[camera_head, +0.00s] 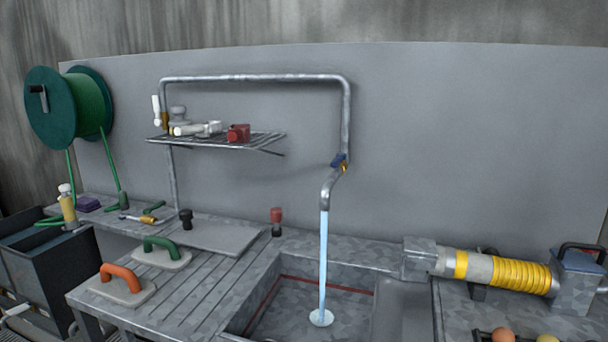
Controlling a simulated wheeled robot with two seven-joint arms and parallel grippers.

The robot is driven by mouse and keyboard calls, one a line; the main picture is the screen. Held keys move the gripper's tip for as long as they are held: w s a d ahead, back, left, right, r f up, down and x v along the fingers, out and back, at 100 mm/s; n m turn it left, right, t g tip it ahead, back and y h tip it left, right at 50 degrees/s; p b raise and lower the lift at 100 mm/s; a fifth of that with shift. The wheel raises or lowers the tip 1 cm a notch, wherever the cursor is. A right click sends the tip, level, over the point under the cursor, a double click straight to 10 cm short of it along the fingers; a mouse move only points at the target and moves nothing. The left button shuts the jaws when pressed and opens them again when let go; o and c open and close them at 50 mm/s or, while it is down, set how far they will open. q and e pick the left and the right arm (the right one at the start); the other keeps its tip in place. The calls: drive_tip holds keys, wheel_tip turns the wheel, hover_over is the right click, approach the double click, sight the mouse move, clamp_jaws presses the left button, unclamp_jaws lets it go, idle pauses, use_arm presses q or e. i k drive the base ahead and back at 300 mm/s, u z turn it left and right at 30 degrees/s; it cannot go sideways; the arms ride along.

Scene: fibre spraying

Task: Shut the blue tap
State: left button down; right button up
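A brass-coloured part (344,168) sits beside the handle. A pale blue stream of water (323,255) runs from the outlet down into the sink (280,318) and spreads in a white patch at the bottom. Neither of my grippers shows in the head view.
A wire shelf (265,139) with white fittings and a red part hangs left of the tap. An orange-handled float (121,284) and a green-handled float (161,253) lie on the ribbed worktop. A yellow ribbed hose (522,275) lies right of the sink.

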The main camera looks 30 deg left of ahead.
sight(336, 162)
drive_tip(key=k, duration=0.65)
drive_tip(key=u, duration=1)
drive_tip(key=i, duration=0.7)
drive_tip(key=z, duration=0.55)
